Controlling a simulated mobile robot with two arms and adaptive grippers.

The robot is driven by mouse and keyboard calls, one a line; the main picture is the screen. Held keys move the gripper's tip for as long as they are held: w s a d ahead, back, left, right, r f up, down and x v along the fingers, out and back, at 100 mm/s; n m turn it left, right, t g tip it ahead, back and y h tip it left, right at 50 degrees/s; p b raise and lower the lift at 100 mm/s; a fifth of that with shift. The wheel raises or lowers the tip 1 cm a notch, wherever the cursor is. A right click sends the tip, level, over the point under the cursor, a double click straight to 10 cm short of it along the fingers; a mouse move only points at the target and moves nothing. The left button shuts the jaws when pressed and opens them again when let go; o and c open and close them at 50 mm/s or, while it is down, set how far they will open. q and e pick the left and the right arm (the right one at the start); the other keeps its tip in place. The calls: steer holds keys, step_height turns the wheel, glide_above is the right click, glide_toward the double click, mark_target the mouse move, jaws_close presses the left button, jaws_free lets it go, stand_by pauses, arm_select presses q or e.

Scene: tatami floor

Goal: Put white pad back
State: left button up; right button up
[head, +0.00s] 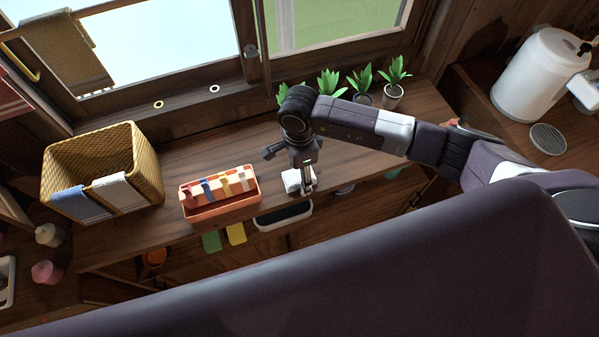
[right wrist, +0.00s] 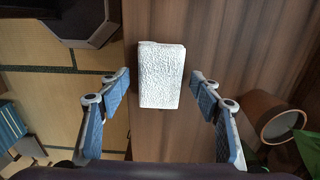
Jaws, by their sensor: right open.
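The white pad (head: 291,181) is a small textured block lying on the wooden counter near its front edge. In the right wrist view the white pad (right wrist: 161,75) appears between and slightly beyond the two blue-padded fingers, with a gap on each side. My right gripper (head: 307,188) is open and points down at the pad, partly covering it in the head view. In the right wrist view my right gripper (right wrist: 160,82) holds nothing. My left gripper is not in view.
A coral tray (head: 222,217) with striped contents and a wicker basket (head: 105,160) stand left of the pad. Several potted plants (head: 393,88) line the window side. A white container (head: 535,75) stands far right. Green and yellow pieces (head: 236,233) show below the front edge.

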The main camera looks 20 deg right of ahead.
mark_target(299, 175)
step_height(299, 175, up, 12)
steer(key=b, duration=0.3)
steer(key=shift+b, duration=0.3)
steer(key=shift+f, duration=0.1)
